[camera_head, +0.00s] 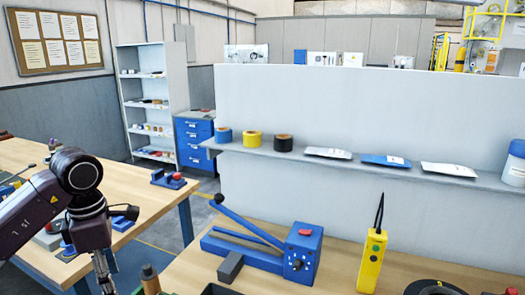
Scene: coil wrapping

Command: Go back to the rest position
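My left arm comes in from the left, over the gap between the two wooden tables. My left gripper (104,275) hangs down at the bottom edge of the head view. It is cut off there, and whether its fingers are open or shut cannot be made out. I see nothing held in the part that shows. My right gripper and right arm do not show in the view. A black round thing (436,287), perhaps a coil, is partly visible at the bottom right.
A blue tool with a lever (268,249) and a yellow handheld device (374,258) stand on the near table (338,262). A shelf (310,155) with tape rolls and packets runs along the white partition. The left table (140,192) holds small blue parts.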

